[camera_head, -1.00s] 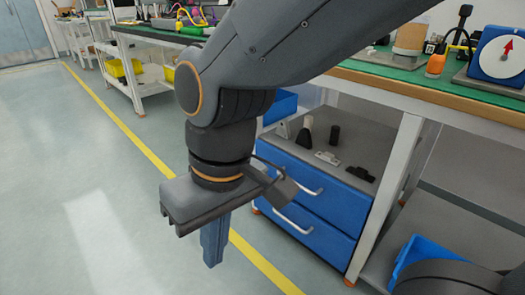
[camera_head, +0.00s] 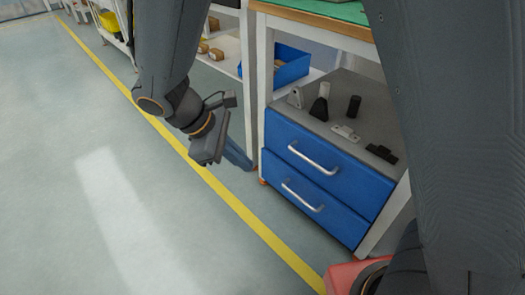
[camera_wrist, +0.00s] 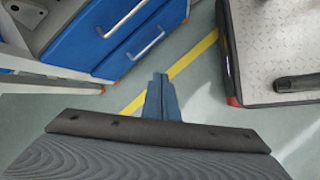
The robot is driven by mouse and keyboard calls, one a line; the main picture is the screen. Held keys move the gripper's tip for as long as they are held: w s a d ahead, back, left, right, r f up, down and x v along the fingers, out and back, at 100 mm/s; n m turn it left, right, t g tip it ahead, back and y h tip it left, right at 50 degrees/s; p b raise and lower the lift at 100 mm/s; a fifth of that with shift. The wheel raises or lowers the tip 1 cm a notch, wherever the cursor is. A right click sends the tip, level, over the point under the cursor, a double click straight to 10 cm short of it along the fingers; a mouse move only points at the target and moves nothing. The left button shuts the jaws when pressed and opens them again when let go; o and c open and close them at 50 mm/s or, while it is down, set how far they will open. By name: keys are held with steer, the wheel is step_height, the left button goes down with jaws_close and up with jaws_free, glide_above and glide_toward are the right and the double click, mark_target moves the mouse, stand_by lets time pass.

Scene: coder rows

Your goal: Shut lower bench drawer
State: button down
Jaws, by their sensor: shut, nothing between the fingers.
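The drawer cabinet has two blue drawers with silver bar handles. The lower drawer (camera_head: 318,205) is below the upper drawer (camera_head: 325,163) in the head view. The lower drawer (camera_wrist: 148,42) also shows at the top of the wrist view, beside the upper drawer (camera_wrist: 88,32). My gripper (camera_head: 246,164) is to the left of the cabinet, apart from both handles. Its blue fingers (camera_wrist: 161,78) are together and empty, pointing towards the floor in the wrist view.
Small parts stand on the cabinet's grey top (camera_head: 318,118). A blue bin (camera_head: 282,66) is on a shelf behind it. A table leg (camera_head: 250,90) stands close to my gripper. The floor (camera_head: 120,190) at left, crossed by a yellow line (camera_head: 225,195), is clear.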

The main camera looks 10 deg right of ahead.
steer(key=w+f+n+t+h, duration=0.3)
steer(key=w+f+n, duration=0.2)
steer(key=w+f, duration=0.4)
steer(key=n+t+b, duration=0.3)
steer(key=n+b, duration=0.2)
steer(key=b, duration=0.1)
glide_toward(274, 155)
steer(key=shift+h, duration=0.4)
steer(key=shift+w+d+f, duration=0.45)
steer(key=shift+f, duration=0.25)
steer(key=shift+w+d+f, duration=0.4)
steer(key=shift+d+f, duration=0.1)
steer(key=shift+f, duration=0.2)
steer(key=shift+w+d+f, duration=0.45)
steer(key=shift+f, duration=0.25)
steer(key=shift+p, duration=0.3)
steer(key=shift+w+d+p, duration=0.5)
steer(key=shift+w+d, duration=0.15)
steer(key=shift+d, duration=0.25)
steer(key=shift+r, duration=0.1)
